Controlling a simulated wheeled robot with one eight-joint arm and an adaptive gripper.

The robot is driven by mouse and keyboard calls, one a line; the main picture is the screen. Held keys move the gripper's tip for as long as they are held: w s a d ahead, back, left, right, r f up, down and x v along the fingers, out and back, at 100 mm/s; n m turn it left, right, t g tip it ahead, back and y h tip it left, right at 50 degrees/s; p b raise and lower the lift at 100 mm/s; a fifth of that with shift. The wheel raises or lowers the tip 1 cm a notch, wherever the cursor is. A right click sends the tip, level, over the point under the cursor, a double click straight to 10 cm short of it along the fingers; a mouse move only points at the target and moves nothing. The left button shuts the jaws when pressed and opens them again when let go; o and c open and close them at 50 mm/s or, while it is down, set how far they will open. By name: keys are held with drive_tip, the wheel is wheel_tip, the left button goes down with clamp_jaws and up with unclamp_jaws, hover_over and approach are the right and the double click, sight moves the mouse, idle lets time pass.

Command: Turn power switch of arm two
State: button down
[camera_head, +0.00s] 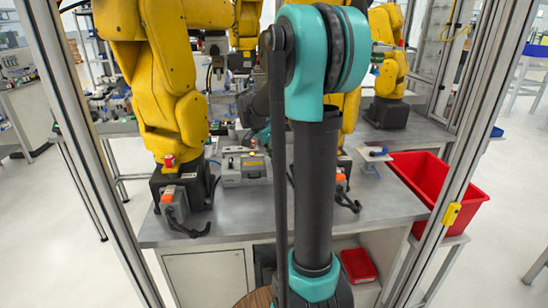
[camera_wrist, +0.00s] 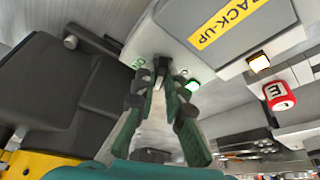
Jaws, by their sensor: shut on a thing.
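Green lettering shows on both sides of the knob, partly covered. A green-lit button (camera_wrist: 192,85) sits just right of the fingertips. A yellow label reading "BACK-UP" (camera_wrist: 228,22) is on the box. In the head view, my arm's teal and black links cover the middle, and the fingertips cannot be made out.
A dark block (camera_wrist: 55,75) stands left. In the head view, yellow arms (camera_head: 172,70) stand on a grey table (camera_head: 230,222); a red bin (camera_head: 435,185) is right.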

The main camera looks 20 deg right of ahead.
drive_tip(key=n+t, duration=0.1)
drive_tip(key=n, duration=0.2)
drive_tip(key=n+t+y, duration=0.1)
drive_tip(key=n, duration=0.2)
drive_tip(key=shift+s+d, duration=0.15)
drive_tip(key=n+y, duration=0.1)
drive_tip(key=n, duration=0.2)
drive_tip(key=n+t+y, duration=0.1)
drive_tip(key=n, duration=0.2)
drive_tip(key=shift+d+n, duration=0.1)
drive_tip(key=shift+n, duration=0.2)
drive_tip(key=c, duration=1.6)
unclamp_jaws()
drive_tip(key=v, duration=1.2)
drive_tip(key=shift+s+d, duration=0.15)
drive_tip(key=shift+s, duration=0.1)
